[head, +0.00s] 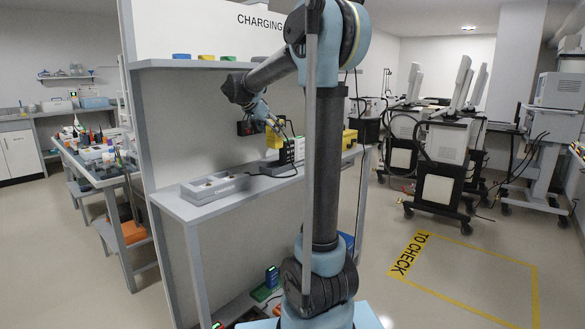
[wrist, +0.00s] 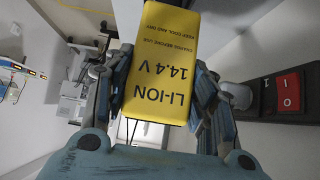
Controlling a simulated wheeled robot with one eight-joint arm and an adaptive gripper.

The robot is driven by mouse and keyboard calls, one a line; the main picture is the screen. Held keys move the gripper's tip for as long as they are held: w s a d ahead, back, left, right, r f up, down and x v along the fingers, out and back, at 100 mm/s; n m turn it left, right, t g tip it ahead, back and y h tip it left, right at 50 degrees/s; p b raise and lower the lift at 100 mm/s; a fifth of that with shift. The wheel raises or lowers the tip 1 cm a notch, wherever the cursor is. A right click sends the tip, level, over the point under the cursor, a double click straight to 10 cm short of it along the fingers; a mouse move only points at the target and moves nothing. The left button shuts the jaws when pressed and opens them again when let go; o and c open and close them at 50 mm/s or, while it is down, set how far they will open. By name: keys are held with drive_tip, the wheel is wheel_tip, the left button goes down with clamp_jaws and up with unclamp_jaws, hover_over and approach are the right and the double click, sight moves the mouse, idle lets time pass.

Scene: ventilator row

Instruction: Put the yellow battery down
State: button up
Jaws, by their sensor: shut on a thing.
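The yellow battery (wrist: 160,65), marked LI-ION 14.4 V, sits between the two fingers of my gripper (wrist: 162,90) in the wrist view. My gripper is shut on it. In the head view my gripper (head: 279,124) is over the charging shelf (head: 205,210), and the yellow battery (head: 273,139) shows small below it. I cannot tell whether the battery's lower end touches anything. A grey tray (head: 214,188) lies on the left part of the shelf.
A black box with a red switch (wrist: 290,93) is right of the fingers in the wrist view. Another yellow object (head: 349,138) is at the shelf's right end. Coloured pieces line the upper shelf (head: 205,64). Wheeled ventilators (head: 445,140) stand right; the marked floor area (head: 470,280) is clear.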

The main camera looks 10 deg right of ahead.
drive_tip(key=shift+f, duration=0.1)
wheel_tip(320, 180, down, 10)
drive_tip(key=shift+r, duration=0.1)
drive_tip(key=shift+s, duration=0.1)
idle(0.4)
drive_tip(key=o, duration=1.7)
drive_tip(key=shift+c, duration=0.2)
